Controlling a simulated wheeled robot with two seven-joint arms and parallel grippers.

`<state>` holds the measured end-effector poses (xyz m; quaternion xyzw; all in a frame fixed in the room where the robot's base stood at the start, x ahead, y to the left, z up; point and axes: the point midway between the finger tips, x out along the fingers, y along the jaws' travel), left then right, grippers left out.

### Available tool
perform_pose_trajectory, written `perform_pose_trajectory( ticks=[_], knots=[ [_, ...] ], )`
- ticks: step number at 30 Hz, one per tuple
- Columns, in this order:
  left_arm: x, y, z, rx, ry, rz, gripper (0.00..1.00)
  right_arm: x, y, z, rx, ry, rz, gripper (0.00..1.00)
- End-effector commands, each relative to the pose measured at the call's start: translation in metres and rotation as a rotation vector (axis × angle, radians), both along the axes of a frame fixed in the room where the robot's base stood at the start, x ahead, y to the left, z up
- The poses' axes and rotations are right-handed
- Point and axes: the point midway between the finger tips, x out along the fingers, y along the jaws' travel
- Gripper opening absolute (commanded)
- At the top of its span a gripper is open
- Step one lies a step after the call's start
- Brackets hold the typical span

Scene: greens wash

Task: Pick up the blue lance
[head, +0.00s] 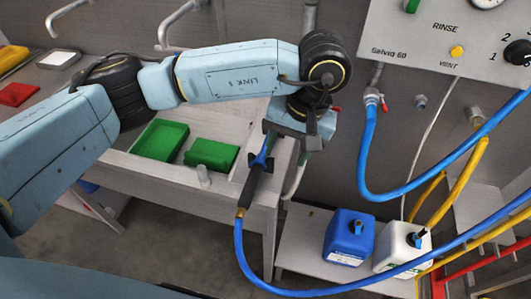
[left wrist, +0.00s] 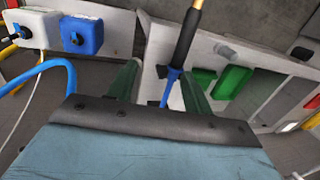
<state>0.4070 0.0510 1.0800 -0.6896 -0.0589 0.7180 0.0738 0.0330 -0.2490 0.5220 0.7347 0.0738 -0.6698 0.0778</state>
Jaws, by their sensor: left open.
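The blue lance (head: 250,188) has a black grip and a blue front part, with a brass fitting joining it to a blue hose. It stands tilted at the right end of the sink bench in the head view. My left gripper (head: 285,147) is just above and right of its blue part. In the left wrist view the lance (left wrist: 186,42) runs down between the two green fingers of the open gripper (left wrist: 160,72). Whether a finger touches it is unclear. My right gripper is not in view.
Two green trays (head: 160,140) sit in the sink bench (head: 135,165). A blue canister (head: 348,238) and a white canister (head: 400,246) stand on a low shelf at right. The blue hose (head: 310,292) loops across the front. A control panel (head: 430,35) hangs above.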

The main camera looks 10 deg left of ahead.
Motion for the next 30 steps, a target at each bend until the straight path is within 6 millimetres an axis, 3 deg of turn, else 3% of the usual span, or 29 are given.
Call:
perform_pose_trajectory(
  ticks=[5,15,23,30],
  knots=[
    [0.015,0.026,0.006,0.126,-0.045,-0.017,0.51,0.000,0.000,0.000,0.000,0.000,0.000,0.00],
    [0.015,0.046,-0.051,0.130,-0.042,-0.018,0.51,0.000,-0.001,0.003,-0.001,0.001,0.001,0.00],
    [0.014,0.052,-0.070,0.127,-0.042,-0.019,0.51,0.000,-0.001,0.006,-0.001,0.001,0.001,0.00],
    [0.011,0.064,-0.102,0.126,-0.042,-0.018,0.51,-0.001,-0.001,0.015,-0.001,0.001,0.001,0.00]
  ],
)
